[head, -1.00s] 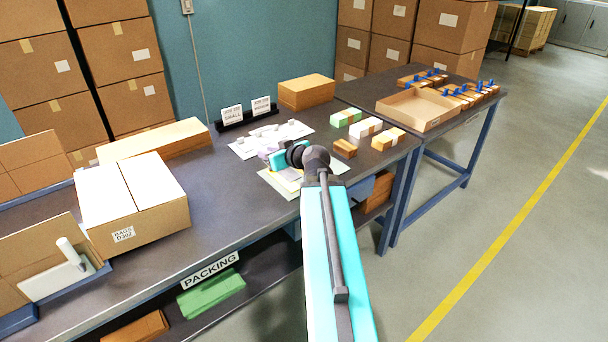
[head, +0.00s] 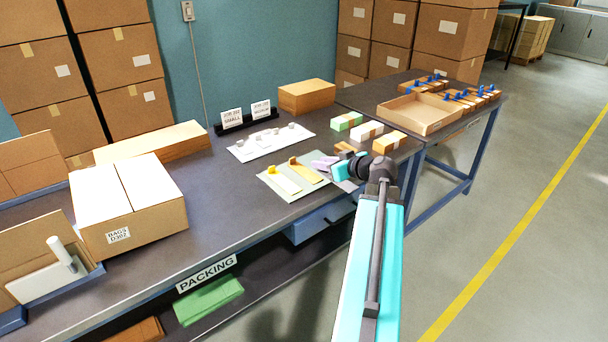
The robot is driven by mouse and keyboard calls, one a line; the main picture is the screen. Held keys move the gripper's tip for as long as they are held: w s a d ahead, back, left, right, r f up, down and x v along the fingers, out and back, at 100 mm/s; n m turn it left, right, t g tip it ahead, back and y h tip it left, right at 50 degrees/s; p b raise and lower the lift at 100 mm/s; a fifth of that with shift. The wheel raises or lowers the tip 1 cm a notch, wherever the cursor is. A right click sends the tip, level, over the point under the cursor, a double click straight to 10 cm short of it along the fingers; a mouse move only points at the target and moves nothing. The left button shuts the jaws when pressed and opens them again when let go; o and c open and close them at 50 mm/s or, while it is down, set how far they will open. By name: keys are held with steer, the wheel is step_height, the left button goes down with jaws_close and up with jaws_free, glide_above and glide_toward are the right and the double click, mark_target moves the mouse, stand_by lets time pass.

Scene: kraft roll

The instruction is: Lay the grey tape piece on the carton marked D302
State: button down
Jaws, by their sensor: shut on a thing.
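The carton marked D302 (head: 150,222) stands on the packing bench at the left, with its white top flaps closed and a label reading "BAGS D302" on its front. A small grey piece (head: 346,186) shows just below the gripper, partly hidden by my arm. It looks like the grey tape piece in the jaws, but the grip itself is too small to see clearly.
Several small boxes and an open tray (head: 420,112) are at the right. Bare bench lies between mat and carton.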

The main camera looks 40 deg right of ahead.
steer(key=shift+w, duration=0.15)
steer(key=p, duration=0.2)
glide_above(306, 159)
steer(key=shift+w+f, duration=0.2)
steer(key=shift+f, duration=0.55)
stand_by(0.3)
steer(key=shift+f, duration=1.75)
steer(key=shift+f, duration=0.15)
steer(key=c, duration=1.6)
jaws_free()
steer(key=shift+o, duration=0.2)
